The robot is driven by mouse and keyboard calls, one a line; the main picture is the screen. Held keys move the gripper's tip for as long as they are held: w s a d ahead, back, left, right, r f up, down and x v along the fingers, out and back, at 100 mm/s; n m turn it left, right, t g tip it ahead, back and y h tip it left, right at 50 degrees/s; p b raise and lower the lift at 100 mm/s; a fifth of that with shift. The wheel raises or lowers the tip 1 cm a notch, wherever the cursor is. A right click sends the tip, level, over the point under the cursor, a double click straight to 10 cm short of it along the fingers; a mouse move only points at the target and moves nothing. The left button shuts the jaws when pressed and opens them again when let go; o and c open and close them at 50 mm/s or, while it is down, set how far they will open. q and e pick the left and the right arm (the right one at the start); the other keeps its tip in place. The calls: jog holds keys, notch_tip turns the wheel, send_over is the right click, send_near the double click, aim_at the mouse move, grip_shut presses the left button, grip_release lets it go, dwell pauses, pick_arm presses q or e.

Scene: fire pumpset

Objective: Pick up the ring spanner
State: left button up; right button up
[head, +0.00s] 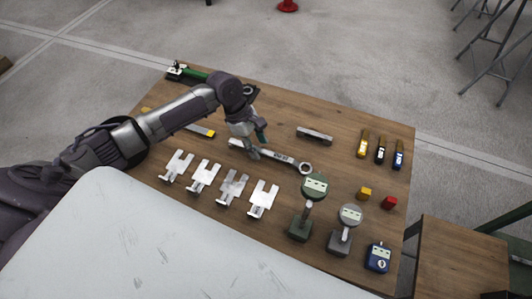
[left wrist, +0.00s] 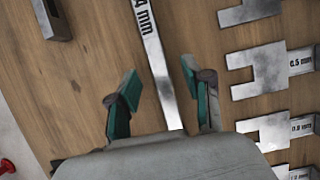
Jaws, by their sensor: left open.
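The ring spanner (head: 283,158) is a long grey metal tool lying on the wooden table (head: 300,110), its ring end towards the right. In the left wrist view the spanner shaft (left wrist: 158,58) with "4 mm" lettering runs down between my fingers. My left gripper (head: 258,145) is above the spanner towards its left end. In the left wrist view it (left wrist: 163,95) is open, with green-padded fingers on either side of the shaft and visible gaps to it. My right gripper is not in view.
Several silver slotted shims (head: 230,188) lie in front of the spanner. A grey bar (head: 314,135) lies behind it. A green dial gauge (head: 314,187) stands close to the ring end. A grey gauge (head: 350,216) and blue padlock-like block (head: 378,257) are at front right.

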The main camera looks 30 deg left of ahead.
pick_arm(q)
jog(key=shift+x, duration=0.85)
grip_shut()
jog(key=shift+a, duration=0.1)
jog(key=shift+r, duration=0.2)
